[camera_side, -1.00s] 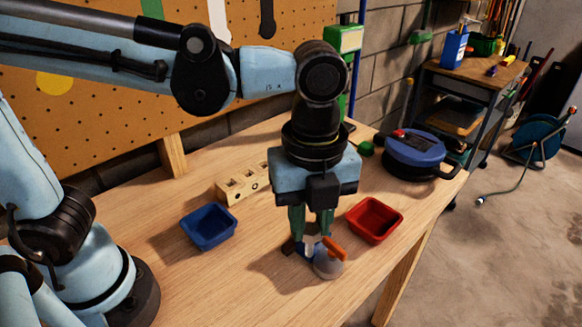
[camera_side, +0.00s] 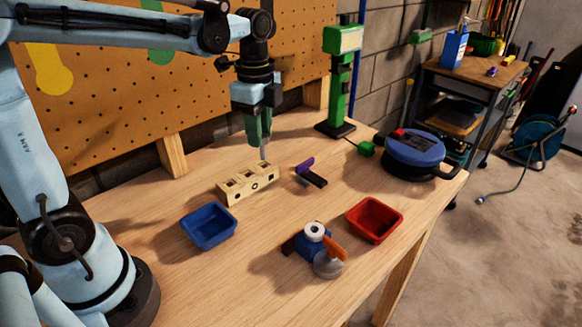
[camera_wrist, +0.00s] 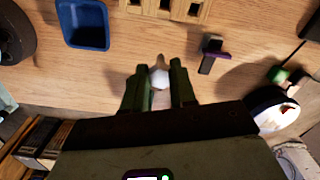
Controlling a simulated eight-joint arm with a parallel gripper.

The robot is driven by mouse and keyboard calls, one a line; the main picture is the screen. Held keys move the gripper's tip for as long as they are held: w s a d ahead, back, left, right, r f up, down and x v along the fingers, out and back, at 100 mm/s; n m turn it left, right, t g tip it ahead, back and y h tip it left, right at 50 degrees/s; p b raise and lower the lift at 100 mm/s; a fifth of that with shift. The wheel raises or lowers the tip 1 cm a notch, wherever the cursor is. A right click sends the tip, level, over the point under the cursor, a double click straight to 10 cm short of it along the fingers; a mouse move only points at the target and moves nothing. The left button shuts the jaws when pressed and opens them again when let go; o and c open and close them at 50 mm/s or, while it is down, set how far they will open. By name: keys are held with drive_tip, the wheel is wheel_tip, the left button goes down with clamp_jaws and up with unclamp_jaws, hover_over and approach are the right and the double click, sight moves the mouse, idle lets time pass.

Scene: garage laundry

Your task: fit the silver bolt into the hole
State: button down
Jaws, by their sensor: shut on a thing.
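My gripper (camera_side: 261,138) points down over the back of the bench, with its green fingers shut on the silver bolt (camera_side: 264,153). In the wrist view the pale silver bolt (camera_wrist: 158,75) shows between the two fingers of my gripper (camera_wrist: 159,82). A light wooden block (camera_side: 247,187) with several square openings along its top and a round dark hole in its front face lies on the bench. In the side view the bolt tip is just above the block's right end. In the wrist view the block (camera_wrist: 165,14) is apart from the bolt, at the top edge.
A blue tray (camera_side: 208,226) is left of the block and a red tray (camera_side: 375,220) is to the right. A purple-and-black item (camera_side: 311,174) lies right of the block. A blue fixture with an orange handle (camera_side: 333,247) is in front. A green stand (camera_side: 341,85) rises behind.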

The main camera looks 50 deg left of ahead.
drive_tip(key=a+n, duration=0.2)
drive_tip(key=a, duration=0.4)
drive_tip(key=shift+s+f, duration=0.15)
drive_tip(key=shift+f, duration=0.1)
drive_tip(key=shift+f, duration=4.25)
drive_tip(key=shift+f, duration=0.45)
drive_tip(key=shift+f, duration=0.6)
drive_tip(key=c, duration=0.8)
unclamp_jaws()
